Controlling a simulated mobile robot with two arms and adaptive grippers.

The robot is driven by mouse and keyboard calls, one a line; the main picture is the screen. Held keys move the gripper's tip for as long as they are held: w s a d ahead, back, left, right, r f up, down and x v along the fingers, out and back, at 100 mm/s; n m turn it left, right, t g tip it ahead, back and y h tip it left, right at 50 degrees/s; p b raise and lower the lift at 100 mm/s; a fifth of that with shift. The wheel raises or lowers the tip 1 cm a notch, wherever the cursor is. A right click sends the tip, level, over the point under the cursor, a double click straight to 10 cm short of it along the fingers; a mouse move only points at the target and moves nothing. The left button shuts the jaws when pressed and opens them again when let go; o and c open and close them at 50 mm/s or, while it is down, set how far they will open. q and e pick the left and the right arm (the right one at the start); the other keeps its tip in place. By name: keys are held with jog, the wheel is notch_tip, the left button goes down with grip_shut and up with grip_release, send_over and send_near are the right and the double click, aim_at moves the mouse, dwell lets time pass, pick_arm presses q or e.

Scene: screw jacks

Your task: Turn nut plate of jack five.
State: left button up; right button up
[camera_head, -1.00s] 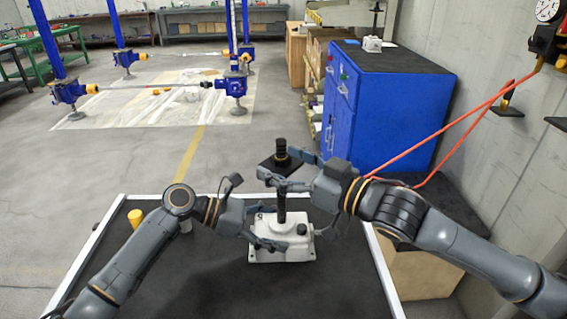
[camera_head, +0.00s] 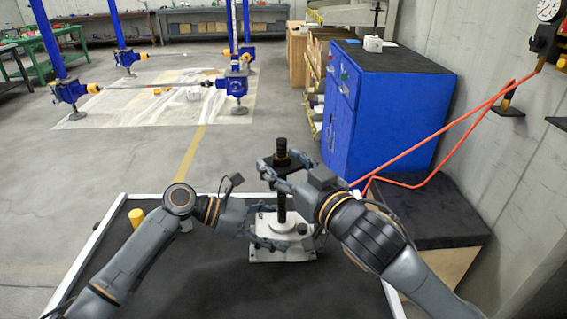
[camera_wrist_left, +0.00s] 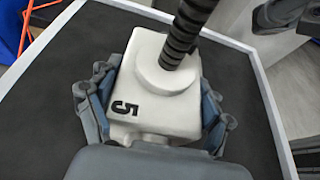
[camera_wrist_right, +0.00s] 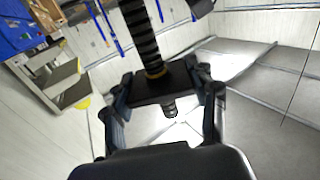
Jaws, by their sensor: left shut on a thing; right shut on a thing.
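Jack five is a white box-shaped body (camera_head: 284,250) standing on the dark bench top; its black 5 shows in the left wrist view (camera_wrist_left: 124,108). A black threaded screw (camera_head: 282,205) rises upright from it. My left gripper (camera_head: 268,236) is shut on the white body, one finger on each side. A square black nut plate (camera_wrist_right: 160,85) sits around the screw well above the body. My right gripper (camera_wrist_right: 163,100) is shut on the nut plate, with fingers on opposite edges. In the head view, its fingers hide part of the plate (camera_head: 290,164).
The dark bench top (camera_head: 210,285) has a white raised rim. A yellow cylinder (camera_head: 136,218) stands at its left, near my left arm. A blue cabinet (camera_head: 395,110) is behind at the right. Orange hose (camera_head: 440,131) hangs at the right.

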aim_at(288, 172)
pick_arm(q)
jog(key=shift+d+r, duration=0.1)
jog(key=shift+r, duration=0.1)
pick_arm(e)
jog(key=shift+m+t+h, duration=0.9)
jog(key=shift+m+h, duration=0.4)
jog(key=shift+h, duration=0.6)
jog(key=shift+r+h, duration=0.1)
jog(key=shift+h, duration=0.2)
jog(key=o, duration=1.2)
jog(key=shift+c, duration=0.2)
jog(key=v, duration=0.7)
jog(key=shift+s+d, duration=0.1)
jog(key=shift+s, duration=0.1)
pick_arm(q)
jog(key=o, duration=1.8)
jog(key=shift+c, duration=0.2)
